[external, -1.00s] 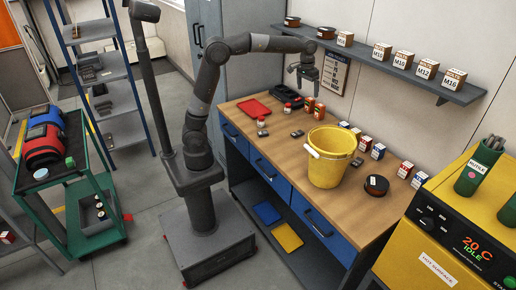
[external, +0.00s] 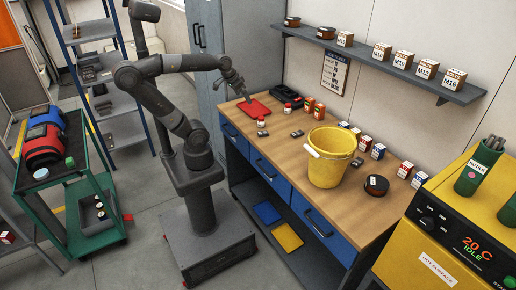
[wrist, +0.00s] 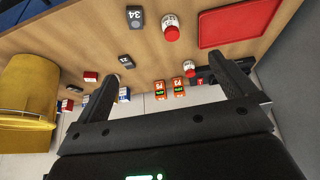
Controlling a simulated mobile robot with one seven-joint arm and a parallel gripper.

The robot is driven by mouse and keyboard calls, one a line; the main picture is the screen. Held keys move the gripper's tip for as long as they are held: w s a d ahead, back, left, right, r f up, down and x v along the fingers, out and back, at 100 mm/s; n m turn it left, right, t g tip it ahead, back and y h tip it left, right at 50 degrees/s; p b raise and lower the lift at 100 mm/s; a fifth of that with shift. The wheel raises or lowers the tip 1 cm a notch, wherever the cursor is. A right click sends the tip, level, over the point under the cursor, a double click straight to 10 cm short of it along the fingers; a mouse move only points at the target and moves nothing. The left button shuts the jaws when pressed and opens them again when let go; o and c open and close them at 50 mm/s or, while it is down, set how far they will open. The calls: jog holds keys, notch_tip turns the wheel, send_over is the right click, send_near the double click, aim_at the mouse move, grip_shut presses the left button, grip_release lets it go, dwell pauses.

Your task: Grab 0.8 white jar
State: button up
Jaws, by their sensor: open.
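Two small white jars with red lids stand on the workbench. The front jar (external: 261,122) is right of the red tray's near end; it also shows in the wrist view (wrist: 170,29). The rear jar (external: 287,108) stands by the dark bin; it shows smaller in the wrist view (wrist: 189,69). I cannot read their labels well enough to tell which is 0.8. My gripper (external: 243,97) is open and empty, above the red tray area at the bench's left end. In the wrist view its fingers (wrist: 167,75) are spread apart, with the rear jar showing between them.
The red tray (external: 246,106) lies flat on the bench. A wall shelf (external: 385,65) holds labelled boxes. A grey cabinet (external: 240,40) stands behind.

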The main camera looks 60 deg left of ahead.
jog(key=s+f, duration=0.2)
jog(key=shift+s+a+f, duration=0.1)
jog(key=shift+s+a, duration=0.25)
jog(key=shift+a, duration=0.05)
jog(key=c, duration=0.8)
